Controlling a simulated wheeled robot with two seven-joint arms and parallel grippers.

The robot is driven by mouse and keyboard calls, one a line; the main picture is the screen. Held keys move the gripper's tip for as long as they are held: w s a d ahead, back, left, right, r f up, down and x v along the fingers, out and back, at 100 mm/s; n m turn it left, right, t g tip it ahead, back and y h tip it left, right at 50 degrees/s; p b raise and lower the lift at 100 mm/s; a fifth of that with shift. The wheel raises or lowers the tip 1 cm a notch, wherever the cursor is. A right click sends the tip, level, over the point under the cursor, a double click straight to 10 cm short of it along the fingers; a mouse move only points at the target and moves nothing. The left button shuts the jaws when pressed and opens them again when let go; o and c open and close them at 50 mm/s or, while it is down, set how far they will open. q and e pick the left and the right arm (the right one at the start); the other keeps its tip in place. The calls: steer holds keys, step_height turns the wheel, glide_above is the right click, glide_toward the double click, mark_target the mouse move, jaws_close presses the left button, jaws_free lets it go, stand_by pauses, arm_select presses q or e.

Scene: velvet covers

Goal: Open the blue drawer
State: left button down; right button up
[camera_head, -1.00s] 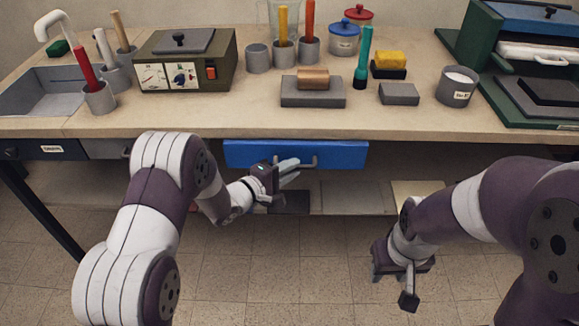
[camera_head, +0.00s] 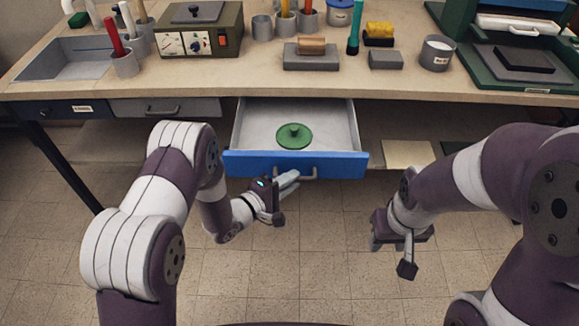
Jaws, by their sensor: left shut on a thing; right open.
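The blue drawer (camera_head: 338,166) is pulled out from under the workbench, and its light grey inside shows. A round green lid with a knob (camera_head: 294,136) lies in it. My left gripper (camera_head: 290,178) is at the drawer's grey handle (camera_head: 310,173) on the front panel and is shut on it; its fingers hide the handle's left part. My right gripper (camera_head: 405,258) is open and empty, low over the floor to the right, apart from the drawer.
Two other drawers, dark (camera_head: 62,110) and grey (camera_head: 165,107), are shut at the left. The workbench top (camera_head: 225,84) holds a control box (camera_head: 200,32), several tools and pots, and a green press (camera_head: 510,75). The tiled floor in front is clear.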

arm_select(q)
steer(key=shift+s, duration=0.45)
steer(key=c, duration=1.1)
jaws_free()
steer(key=p+v, duration=0.1)
steer(key=v, duration=1.1)
steer(key=shift+s+a, duration=0.2)
steer(key=shift+a, duration=0.1)
